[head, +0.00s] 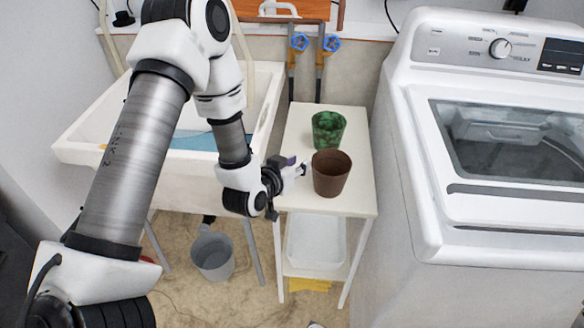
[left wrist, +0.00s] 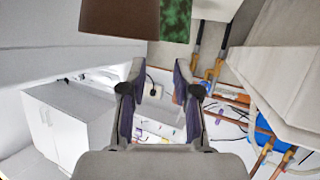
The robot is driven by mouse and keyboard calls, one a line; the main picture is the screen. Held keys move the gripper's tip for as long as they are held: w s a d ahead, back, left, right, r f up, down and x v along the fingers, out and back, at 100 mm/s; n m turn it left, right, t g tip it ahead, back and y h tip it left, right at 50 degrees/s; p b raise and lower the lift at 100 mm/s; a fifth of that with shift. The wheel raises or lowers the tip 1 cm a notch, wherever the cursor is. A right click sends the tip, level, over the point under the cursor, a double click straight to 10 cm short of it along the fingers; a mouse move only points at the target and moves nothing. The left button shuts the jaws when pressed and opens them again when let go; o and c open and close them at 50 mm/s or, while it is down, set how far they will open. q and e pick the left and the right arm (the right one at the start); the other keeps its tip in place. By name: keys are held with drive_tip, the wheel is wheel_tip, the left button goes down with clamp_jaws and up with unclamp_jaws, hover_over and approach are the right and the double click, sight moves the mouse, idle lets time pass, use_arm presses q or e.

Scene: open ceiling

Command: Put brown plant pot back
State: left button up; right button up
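The brown plant pot (head: 331,175) stands upright on a small white side table (head: 350,205), in front of a green mottled pot (head: 328,128). My left gripper (head: 302,169) is just left of the brown pot in the head view; I cannot tell whether it touches. In the left wrist view, my left gripper (left wrist: 159,68) is open, with nothing between its fingers. The brown pot (left wrist: 120,18) shows at the top edge there, outside the fingers, with the green pot (left wrist: 175,20) beside it. My right gripper is not in view.
A white sink (head: 75,150) lies left of the table, partly behind my left arm. A washing machine (head: 430,190) stands close on the right. A white bin (head: 315,245) is on the lower shelf. A grey bucket (head: 212,258) stands on the floor.

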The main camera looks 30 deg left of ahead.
use_arm(q)
drive_tip(key=s+d+f+g, duration=0.3)
drive_tip(key=s+f+g, duration=0.4)
drive_tip(key=s+f, duration=0.4)
drive_tip(key=s+d+f+m+g, duration=0.1)
drive_tip(key=s+d+f+g, duration=0.2)
drive_tip(key=s+f+g, duration=0.3)
drive_tip(key=s+f, duration=0.5)
drive_tip(key=s, duration=0.8)
drive_tip(key=shift+g, duration=0.4)
drive_tip(key=shift+a+f, duration=0.1)
